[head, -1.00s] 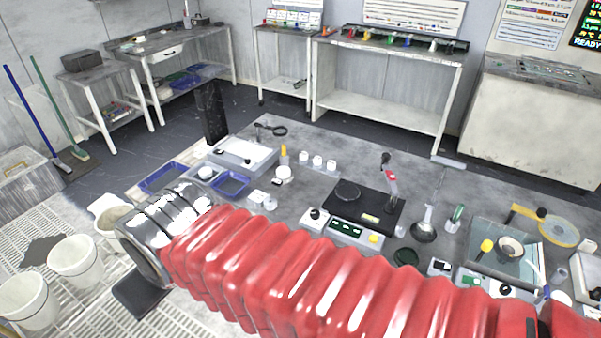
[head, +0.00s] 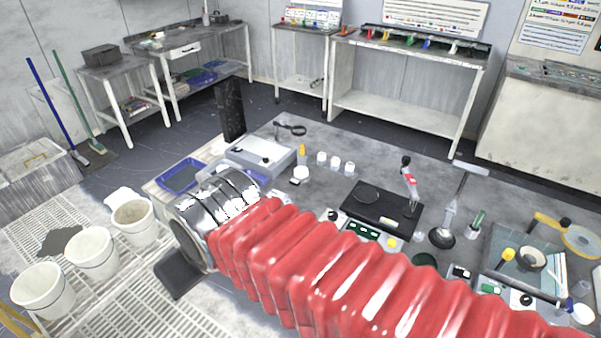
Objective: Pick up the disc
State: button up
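Several round flat things lie on the grey bench (head: 330,140); I cannot tell which is the task's disc. A dark disc (head: 366,197) lies on a black plate (head: 384,212) right of centre. A round piece with a yellow rim (head: 582,242) is at the far right. My arm's red sleeve crosses the foreground and its metal end covers the bench's left part. A dark pad below that end seems to be part of my gripper (head: 181,272); its fingers and opening are not clear.
Three white buckets (head: 92,252) stand at left over white grating. A blue tray (head: 182,176), a black upright block (head: 230,110) and a white device (head: 260,152) are at the bench's left end. Dark floor lies behind.

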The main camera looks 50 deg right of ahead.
aim_at(300, 172)
jog(key=u, duration=0.05)
jog(key=i, duration=1)
jog(key=z, duration=0.05)
